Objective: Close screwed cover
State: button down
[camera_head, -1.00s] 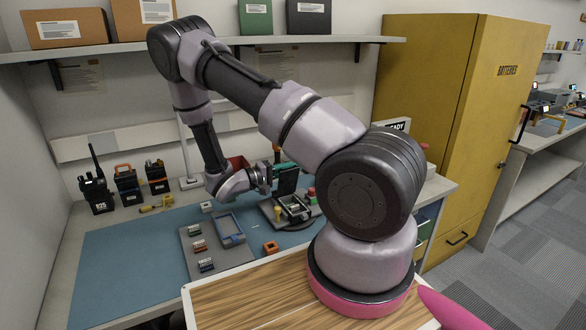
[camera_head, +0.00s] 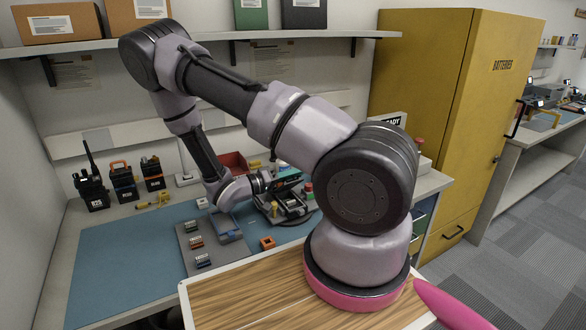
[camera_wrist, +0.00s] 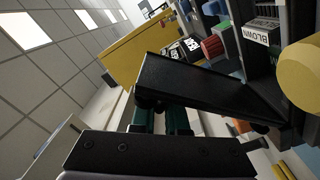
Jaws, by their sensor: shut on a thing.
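The dark cover (camera_head: 288,184) belongs to a device in the black fixture (camera_head: 296,217) on the blue mat. It is tilted, apart from the device body at its free edge. My gripper (camera_head: 268,182) is shut on the cover's free edge from the left. In the wrist view the cover (camera_wrist: 205,90) is a black plate running from my fingers (camera_wrist: 162,105) down to the right. The contact and the inside of the device are mostly hidden. A yellow-handled tool (camera_head: 274,210) stands at the fixture's left; a large yellow cylinder (camera_wrist: 302,65) shows close in the wrist view.
A grey tray (camera_head: 215,259) with a blue frame (camera_head: 228,230) and small modules lies left of the fixture. An orange block (camera_head: 267,243) lies in front. A red button (camera_head: 308,188) stands behind right. Several radios stand at back left. The left mat is clear.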

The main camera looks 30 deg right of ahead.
aim_at(300, 181)
jog(key=s+m, duration=0.1)
jog(key=s+f+m, duration=0.1)
jog(key=shift+f+m, duration=0.2)
jog(key=shift+m, duration=0.2)
jog(key=shift+s+f, duration=0.3)
jog(key=shift+f, duration=0.15)
jog(key=c, duration=1)
grip_release()
jog(key=shift+s, duration=0.1)
jog(key=shift+o, duration=0.2)
jog(key=a, duration=1)
jog(key=shift+s+a+f, duration=0.1)
jog(key=shift+a, duration=0.25)
